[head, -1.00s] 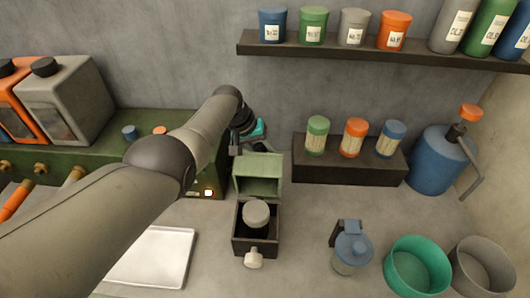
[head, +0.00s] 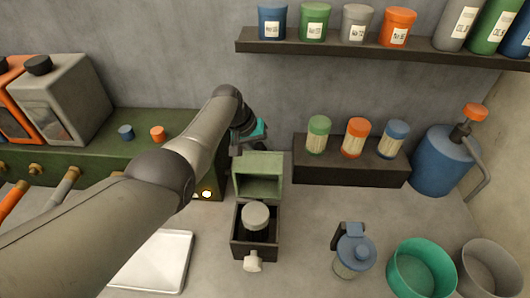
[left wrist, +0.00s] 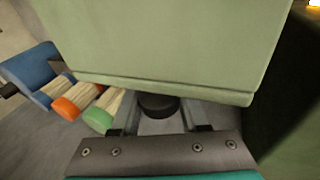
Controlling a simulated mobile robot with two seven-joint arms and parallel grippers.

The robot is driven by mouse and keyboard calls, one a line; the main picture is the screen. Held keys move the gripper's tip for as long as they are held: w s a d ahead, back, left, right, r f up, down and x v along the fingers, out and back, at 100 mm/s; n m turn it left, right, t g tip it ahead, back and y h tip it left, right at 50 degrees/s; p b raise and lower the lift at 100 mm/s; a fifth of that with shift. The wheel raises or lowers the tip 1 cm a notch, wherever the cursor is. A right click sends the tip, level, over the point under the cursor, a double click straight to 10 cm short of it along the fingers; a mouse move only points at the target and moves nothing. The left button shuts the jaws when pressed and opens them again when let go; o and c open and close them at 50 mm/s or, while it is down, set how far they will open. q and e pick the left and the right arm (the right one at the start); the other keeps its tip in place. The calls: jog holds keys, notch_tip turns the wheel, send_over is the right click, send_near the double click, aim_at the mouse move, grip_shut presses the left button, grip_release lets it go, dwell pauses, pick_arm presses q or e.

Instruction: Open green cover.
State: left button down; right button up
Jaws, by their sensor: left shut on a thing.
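The green cover (head: 258,166) stands raised at the back of a small dark box (head: 240,249), its hollow underside facing forward. In the left wrist view the cover (left wrist: 165,45) fills the upper middle as a broad pale green panel. A dark round knob (left wrist: 158,106) shows below its edge, between my fingers. My left gripper (left wrist: 163,125) is shut on it, though the exact contact is partly hidden. In the head view the left gripper (head: 238,146) is behind the cover and mostly hidden. My right gripper is not in view.
A grey round knob (head: 256,215) sits in the box, with a pale handle (head: 253,262) in front. A dark block with several capped jars (head: 355,139) stands right. A blue-lidded jar (head: 354,252), green bowl (head: 420,270) and white tray (head: 155,262) are nearby.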

aim_at(257, 144)
pick_arm(q)
jog(key=shift+s+f, duration=0.35)
jog(key=shift+f, duration=0.1)
jog(key=c, duration=0.8)
grip_release()
jog(key=o, duration=0.4)
jog(key=shift+w+r, duration=0.15)
jog(key=shift+r, duration=0.05)
jog(key=shift+r, duration=0.1)
jog(key=shift+a+r+p, duration=0.2)
jog(key=shift+r+p, duration=0.3)
jog(key=shift+r, duration=0.05)
jog(key=p+v, duration=0.2)
jog(key=v, duration=0.2)
jog(key=shift+a+r, duration=0.2)
jog(key=shift+r, duration=0.1)
jog(key=shift+p+v, duration=0.85)
jog(key=shift+v, duration=3.8)
